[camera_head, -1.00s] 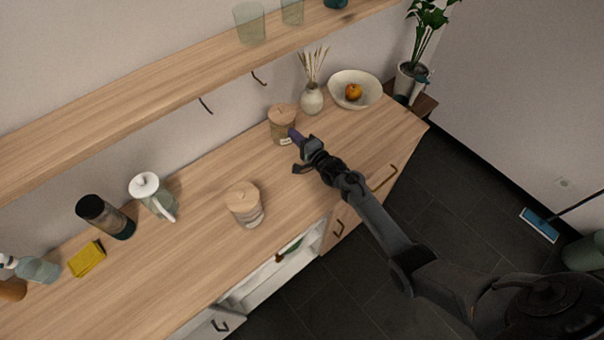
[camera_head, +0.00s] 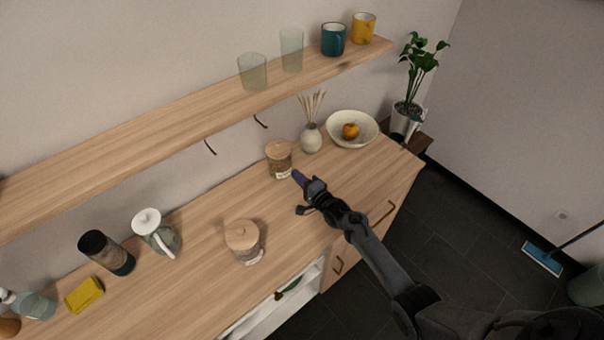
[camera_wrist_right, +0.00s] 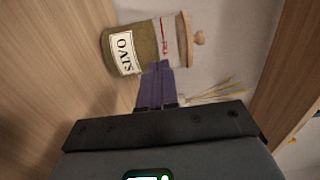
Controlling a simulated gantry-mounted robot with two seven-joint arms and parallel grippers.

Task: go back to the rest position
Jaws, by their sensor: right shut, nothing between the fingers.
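My right gripper (camera_head: 300,180) is above the wooden counter (camera_head: 200,240), just in front of a lidded jar (camera_head: 279,160). In the right wrist view its purple fingers (camera_wrist_right: 156,86) are together with nothing between them. That view shows the jar (camera_wrist_right: 135,45) just beyond the fingertips, with an "OATS" label and a wooden lid. I cannot tell whether the fingertips touch it. My left gripper is not in view.
A vase (camera_head: 311,138) and a fruit bowl (camera_head: 352,130) are behind the gripper. A shelf (camera_head: 180,120) with hooks overhangs the back.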

